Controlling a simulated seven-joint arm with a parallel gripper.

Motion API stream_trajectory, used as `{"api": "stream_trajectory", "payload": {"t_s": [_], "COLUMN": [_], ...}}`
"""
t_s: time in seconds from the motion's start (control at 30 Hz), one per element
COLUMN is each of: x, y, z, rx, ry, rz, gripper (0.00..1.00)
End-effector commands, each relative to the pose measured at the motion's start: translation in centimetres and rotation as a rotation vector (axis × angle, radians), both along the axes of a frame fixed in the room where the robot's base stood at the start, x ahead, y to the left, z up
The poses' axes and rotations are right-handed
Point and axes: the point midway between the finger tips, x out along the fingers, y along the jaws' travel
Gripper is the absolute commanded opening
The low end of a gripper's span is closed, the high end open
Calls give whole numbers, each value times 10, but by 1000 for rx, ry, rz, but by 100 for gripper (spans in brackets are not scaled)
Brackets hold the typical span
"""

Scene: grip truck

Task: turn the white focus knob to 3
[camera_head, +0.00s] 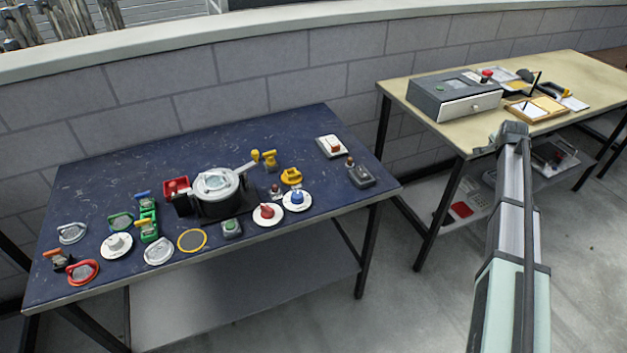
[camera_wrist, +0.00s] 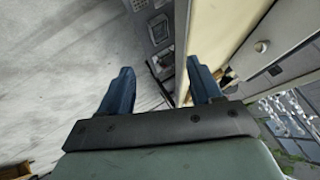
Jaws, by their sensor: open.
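A white knob on a round pale dial plate (camera_head: 118,244) stands at the front left of the dark blue table. I take it for the focus knob, but its label and numbers are too small to read. A similar pale round piece (camera_head: 158,250) lies just right of it. My gripper (camera_wrist: 160,70) is open, with two blue fingers apart and nothing between them. In the head view my arm reaches up on the right, near the tan table's front edge, far from the knob.
The blue table (camera_head: 300,130) also holds a pot-like device (camera_head: 218,195), red (camera_head: 268,213) and blue (camera_head: 297,199) knobs, and several handles. The tan table (camera_head: 580,70) bears a grey drawer box (camera_head: 455,97). Open floor lies between the tables.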

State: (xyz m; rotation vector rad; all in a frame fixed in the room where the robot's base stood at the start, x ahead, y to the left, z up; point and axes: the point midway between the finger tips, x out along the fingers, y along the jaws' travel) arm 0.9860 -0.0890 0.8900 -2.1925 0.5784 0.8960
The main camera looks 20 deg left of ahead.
Motion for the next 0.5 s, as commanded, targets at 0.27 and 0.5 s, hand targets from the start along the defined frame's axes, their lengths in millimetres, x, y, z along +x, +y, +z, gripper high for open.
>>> {"api": "stream_trajectory", "payload": {"t_s": [0.27, 0.5], "x": [56, 71], "y": [29, 144], "z": [134, 204], "rx": [33, 20], "ry": [-161, -176], "rz": [-16, 119], "gripper": [64, 64]}}
